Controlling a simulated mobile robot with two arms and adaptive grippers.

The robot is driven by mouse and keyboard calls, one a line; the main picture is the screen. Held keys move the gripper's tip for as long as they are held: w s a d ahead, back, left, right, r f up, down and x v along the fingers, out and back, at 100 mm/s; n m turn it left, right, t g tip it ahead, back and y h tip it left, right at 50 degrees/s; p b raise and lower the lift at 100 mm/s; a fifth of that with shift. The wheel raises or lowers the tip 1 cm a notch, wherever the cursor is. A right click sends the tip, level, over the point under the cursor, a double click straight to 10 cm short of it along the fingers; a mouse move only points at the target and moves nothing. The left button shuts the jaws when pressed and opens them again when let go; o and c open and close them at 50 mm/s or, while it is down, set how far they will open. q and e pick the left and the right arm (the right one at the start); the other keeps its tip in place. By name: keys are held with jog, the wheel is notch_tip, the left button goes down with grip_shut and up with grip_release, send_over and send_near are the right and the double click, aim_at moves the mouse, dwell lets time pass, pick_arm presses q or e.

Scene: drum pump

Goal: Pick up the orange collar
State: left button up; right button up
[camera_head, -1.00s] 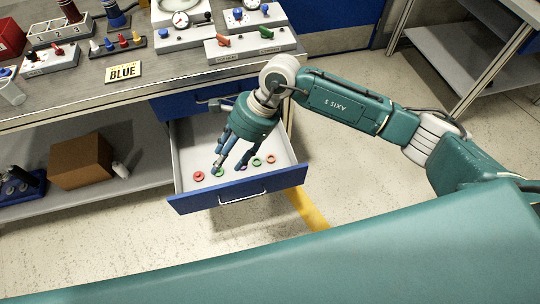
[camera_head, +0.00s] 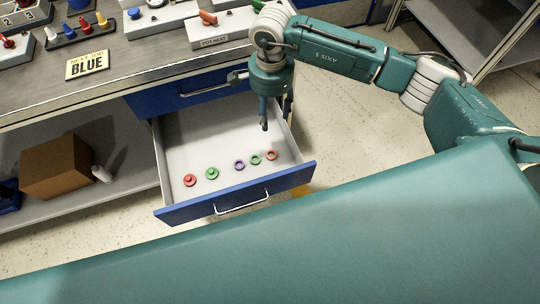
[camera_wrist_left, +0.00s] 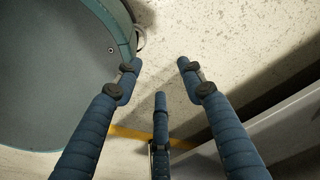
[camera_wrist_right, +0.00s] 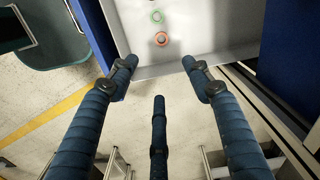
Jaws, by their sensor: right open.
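The orange collar (camera_head: 271,155) lies on the drawer floor, at the right end of a row of small rings. It also shows at the top of the right wrist view (camera_wrist_right: 161,38), beyond the fingertips. My right gripper (camera_head: 275,119) is open and empty, fingers pointing down over the right side of the drawer, above and apart from the collar. Its spread fingers show in the right wrist view (camera_wrist_right: 158,66). My left gripper (camera_wrist_left: 158,68) is open and empty above the floor in the left wrist view; it is not in the head view.
Red (camera_head: 190,180), green (camera_head: 212,173), purple (camera_head: 239,165) and another green ring (camera_head: 255,160) lie left of the orange one. The open drawer (camera_head: 235,192) has raised walls and a blue front. The bench top (camera_head: 120,75) overhangs its back. A cardboard box (camera_head: 60,165) sits on the shelf.

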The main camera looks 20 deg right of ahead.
pick_arm(q)
jog(key=w+d+r+b, duration=0.1)
jog(key=w+r+b, duration=0.1)
jog(key=w+b, duration=0.55)
pick_arm(e)
notch_tip(320, 180, down, 9)
jog(key=b, duration=0.5)
send_over(270, 156)
notch_tip(270, 156, down, 5)
notch_tip(270, 156, down, 4)
jog(key=shift+s+f, duration=0.15)
notch_tip(270, 156, down, 5)
jog(key=shift+r+b, duration=0.1)
jog(key=shift+b, duration=0.35)
pick_arm(q)
notch_tip(270, 156, up, 11)
jog(key=w+t, duration=0.1)
jog(key=shift+w+f, duration=0.2)
jog(key=shift+w, duration=0.2)
pick_arm(e)
jog(key=shift+f, duration=0.5)
jog(key=c, duration=0.7)
